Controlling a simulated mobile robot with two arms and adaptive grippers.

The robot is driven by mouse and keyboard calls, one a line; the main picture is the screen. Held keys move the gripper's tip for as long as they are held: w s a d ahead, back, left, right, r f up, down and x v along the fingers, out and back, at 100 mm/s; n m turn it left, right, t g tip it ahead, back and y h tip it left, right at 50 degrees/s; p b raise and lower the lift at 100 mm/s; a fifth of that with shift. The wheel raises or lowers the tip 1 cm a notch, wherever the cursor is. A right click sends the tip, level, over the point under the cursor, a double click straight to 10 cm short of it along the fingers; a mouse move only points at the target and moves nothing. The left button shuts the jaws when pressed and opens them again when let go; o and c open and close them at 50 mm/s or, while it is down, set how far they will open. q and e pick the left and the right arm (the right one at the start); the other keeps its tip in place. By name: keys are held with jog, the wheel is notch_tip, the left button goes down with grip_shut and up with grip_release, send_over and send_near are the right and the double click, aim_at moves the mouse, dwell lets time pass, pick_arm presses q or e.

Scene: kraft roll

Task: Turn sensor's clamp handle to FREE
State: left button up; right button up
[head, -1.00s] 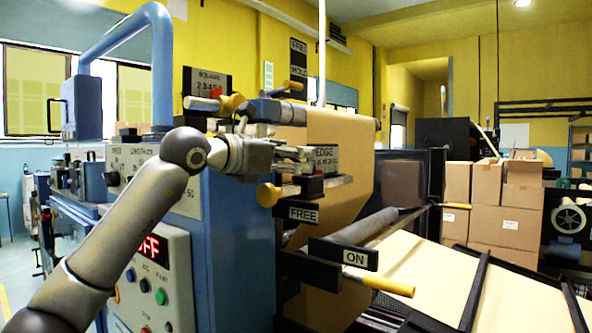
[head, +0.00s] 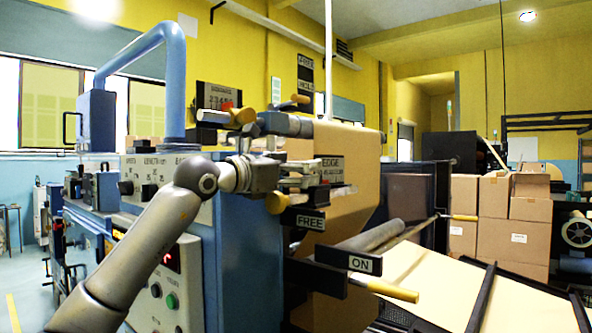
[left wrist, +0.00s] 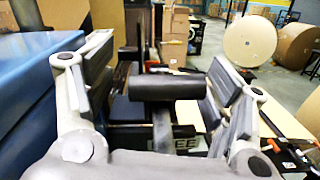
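The edge sensor, marked by the EDGE plate (head: 331,169), is on the side of the blue machine by the brown paper web. A FREE plate (head: 311,222) sits below it, beside a tan knob (head: 276,203). My left gripper (head: 305,177) is at the sensor, just left of the EDGE plate. In the left wrist view my left gripper (left wrist: 160,88) has its fingers wide apart. A dark cylindrical grip (left wrist: 168,87) on a stem, seemingly the clamp handle, shows between them, apart from both. A partly hidden FREE plate (left wrist: 186,145) shows behind the stem. My right gripper is not in view.
An ON plate (head: 360,264) with a tan-tipped lever (head: 394,291) projects below right. The blue machine cabinet (head: 243,262) stands close to my left arm. A counter box (head: 217,101) and another tan knob (head: 243,115) are above. Cardboard boxes (head: 500,220) stand farther right.

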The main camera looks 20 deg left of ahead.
pick_arm(q)
jog(key=shift+f, duration=0.1)
dwell(0.3)
notch_tip(320, 180, up, 10)
jog(key=shift+r, duration=0.1)
dwell(0.4)
dwell(0.5)
